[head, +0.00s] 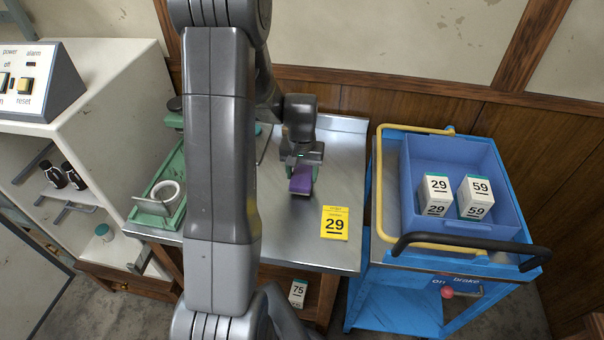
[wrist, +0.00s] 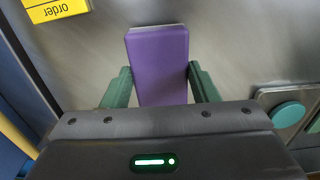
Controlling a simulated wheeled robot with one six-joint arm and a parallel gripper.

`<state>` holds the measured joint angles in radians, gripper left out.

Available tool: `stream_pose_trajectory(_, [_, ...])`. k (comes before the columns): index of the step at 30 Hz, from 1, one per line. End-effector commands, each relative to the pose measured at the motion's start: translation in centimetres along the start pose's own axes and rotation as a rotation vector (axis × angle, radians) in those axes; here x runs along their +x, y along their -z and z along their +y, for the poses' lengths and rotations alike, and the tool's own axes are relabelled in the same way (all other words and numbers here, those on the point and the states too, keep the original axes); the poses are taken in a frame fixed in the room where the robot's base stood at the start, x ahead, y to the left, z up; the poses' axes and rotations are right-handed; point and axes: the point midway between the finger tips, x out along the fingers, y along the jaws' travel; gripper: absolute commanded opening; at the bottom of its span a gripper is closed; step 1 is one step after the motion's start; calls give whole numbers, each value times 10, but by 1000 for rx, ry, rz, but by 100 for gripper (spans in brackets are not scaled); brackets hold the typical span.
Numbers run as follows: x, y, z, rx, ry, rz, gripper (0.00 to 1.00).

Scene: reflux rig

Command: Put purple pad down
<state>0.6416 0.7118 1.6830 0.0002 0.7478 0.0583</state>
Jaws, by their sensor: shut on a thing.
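The purple pad (head: 300,181) is a small purple block at my gripper (head: 301,170), over the steel worktop (head: 295,235) in the head view. In the wrist view the purple pad (wrist: 159,62) stands out between the two green fingers of my gripper (wrist: 160,85), which is shut on it. Its far end shows a thin pale edge. I cannot tell whether the pad touches the worktop or hangs just above it.
A green tray (head: 160,222) with a white ring-shaped thing is at the left. A blue cart (head: 384,250) at the right bears a blue bin (head: 452,158) with two boxes. The worktop around the pad is mostly clear.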

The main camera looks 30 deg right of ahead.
Motion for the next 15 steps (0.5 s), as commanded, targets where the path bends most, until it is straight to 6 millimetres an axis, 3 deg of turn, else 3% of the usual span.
stream_pose_trajectory(3, [10, 0, 0, 0, 0, -1, 36])
stream_pose_trajectory(13, [14, 0, 0, 0, 0, 1, 36])
stream_pose_trajectory(14, [13, 0, 0, 0, 0, 1, 58])
stream_pose_trajectory(15, [12, 0, 0, 0, 0, 1, 66])
